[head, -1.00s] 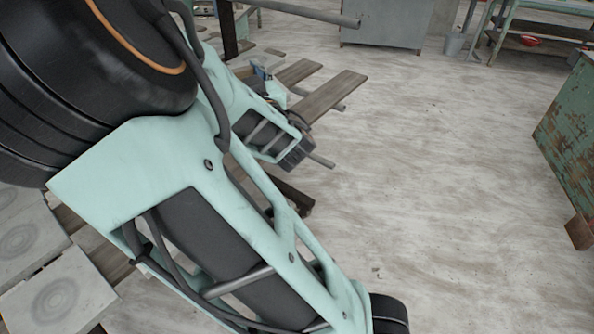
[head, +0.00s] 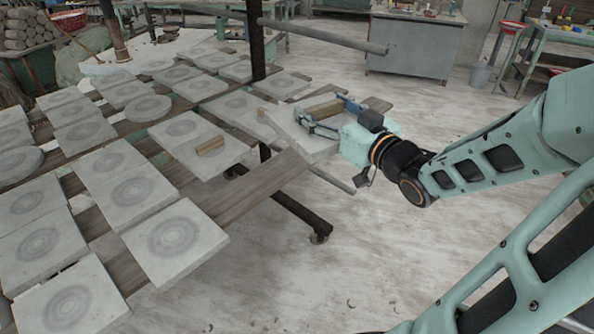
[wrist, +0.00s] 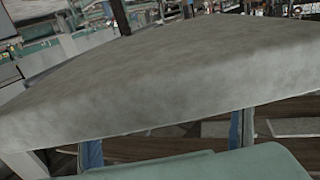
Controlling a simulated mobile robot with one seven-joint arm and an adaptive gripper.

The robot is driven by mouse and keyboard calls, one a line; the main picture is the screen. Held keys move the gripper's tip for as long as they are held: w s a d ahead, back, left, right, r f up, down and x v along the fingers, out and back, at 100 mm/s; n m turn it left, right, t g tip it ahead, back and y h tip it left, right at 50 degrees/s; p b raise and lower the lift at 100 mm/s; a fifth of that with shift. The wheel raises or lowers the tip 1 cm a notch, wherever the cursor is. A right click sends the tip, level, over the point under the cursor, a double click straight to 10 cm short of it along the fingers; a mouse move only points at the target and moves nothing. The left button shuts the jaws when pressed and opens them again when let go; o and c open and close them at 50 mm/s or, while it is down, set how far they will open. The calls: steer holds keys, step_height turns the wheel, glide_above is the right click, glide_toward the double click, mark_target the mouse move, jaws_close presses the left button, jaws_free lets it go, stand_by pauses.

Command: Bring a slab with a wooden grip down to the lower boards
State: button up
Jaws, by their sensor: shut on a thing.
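My gripper (head: 330,115) is shut on the wooden grip (head: 326,109) of a grey slab (head: 316,147), its blue fingers on either side. The held slab is at the right end of the rack, near other slabs; I cannot tell whether it touches the boards. In the wrist view the slab (wrist: 170,75) fills the middle and hides the grip. A second slab (head: 188,135) with a wooden grip (head: 210,146) lies on the boards to the left. Bare wooden boards (head: 250,192) stick out at front; I cannot tell which boards are lower.
Several grey slabs with round marks, such as one at the front (head: 175,243), cover the rack on the left. A dark post (head: 257,45) and a grey bar (head: 325,34) stand behind. A grey cabinet (head: 412,48) is at the back. The floor (head: 300,270) in front is clear.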

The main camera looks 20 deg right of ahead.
steer(key=s+a+f+n+g+y+b, duration=0.15)
steer(key=s+f, duration=0.25)
steer(key=f, duration=0.4)
steer(key=s+a+f+n+y+p, duration=0.1)
steer(key=s+a+f+y, duration=0.2)
steer(key=f, duration=0.5)
steer(key=shift+n, duration=0.25)
steer(key=f+b+x, duration=0.1)
steer(key=b+x, duration=0.3)
steer(key=x, duration=0.3)
steer(key=f+b+x, duration=0.1)
steer(key=b+x, duration=0.4)
steer(key=x, duration=0.1)
steer(key=f+b+x, duration=0.1)
steer(key=b+x, duration=0.4)
steer(key=x, duration=0.2)
steer(key=shift+w+a, duration=0.25)
steer(key=shift+a, duration=0.05)
steer(key=shift+w+a+f+b, duration=0.1)
steer(key=shift+w+a+b, duration=0.05)
steer(key=shift+w+b, duration=0.2)
steer(key=shift+s+f+b, duration=0.1)
steer(key=shift+f+b, duration=0.9)
steer(key=shift+f, duration=0.65)
steer(key=shift+f, duration=0.35)
